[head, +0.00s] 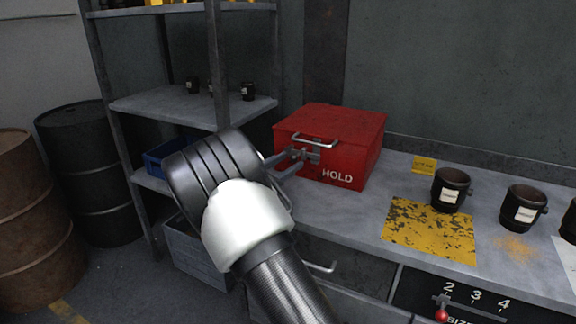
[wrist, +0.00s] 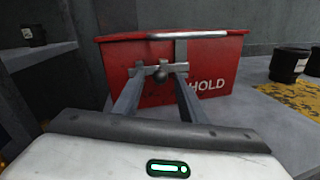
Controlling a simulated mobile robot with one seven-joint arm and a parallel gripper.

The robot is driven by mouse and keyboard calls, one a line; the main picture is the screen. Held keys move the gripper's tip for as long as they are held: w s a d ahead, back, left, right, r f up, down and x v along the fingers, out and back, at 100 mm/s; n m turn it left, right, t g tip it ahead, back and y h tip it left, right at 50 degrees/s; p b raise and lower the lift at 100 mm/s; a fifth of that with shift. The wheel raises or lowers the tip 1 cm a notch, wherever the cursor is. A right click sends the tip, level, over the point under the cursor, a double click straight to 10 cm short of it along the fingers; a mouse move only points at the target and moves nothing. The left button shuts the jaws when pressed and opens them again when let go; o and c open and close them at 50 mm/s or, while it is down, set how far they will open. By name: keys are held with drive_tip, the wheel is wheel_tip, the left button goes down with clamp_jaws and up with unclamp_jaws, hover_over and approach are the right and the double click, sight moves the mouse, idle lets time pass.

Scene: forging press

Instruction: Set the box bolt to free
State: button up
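The red box (head: 345,135) stands on the grey bench, its lid down, with a metal handle on the front. It fills the middle of the wrist view (wrist: 215,68). The box bolt (head: 312,154) is a grey metal bar with a round knob (wrist: 161,74) on the box front. White letters HOLD (head: 337,177) are to the right of and below it. No other label is readable; my fingers cover part of the front. My gripper (head: 289,163) is open in front of the bolt. In the wrist view its fingertips (wrist: 160,86) are on either side of the knob; contact cannot be told.
Black cups (head: 451,190) and a yellow worn mat (head: 430,230) are on the bench to the right. A metal shelf rack (head: 185,105) stands left of the box. A drawer handle (head: 320,267) and a red-knobbed lever (head: 441,314) are below the bench top.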

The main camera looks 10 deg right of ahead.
drive_tip(key=shift+w+d, duration=0.15)
drive_tip(key=shift+w, duration=0.05)
clamp_jaws()
drive_tip(key=shift+w+a+r, duration=0.1)
drive_tip(key=shift+w+a, duration=0.15)
drive_tip(key=shift+a, duration=0.15)
drive_tip(key=shift+w+a+p, duration=0.15)
drive_tip(key=shift+w+a, duration=0.3)
drive_tip(key=shift+a, duration=0.2)
drive_tip(key=shift+w+a+p, duration=0.15)
drive_tip(key=shift+w+a, duration=0.3)
drive_tip(key=shift+a, duration=0.15)
unclamp_jaws()
drive_tip(key=shift+s, duration=0.1)
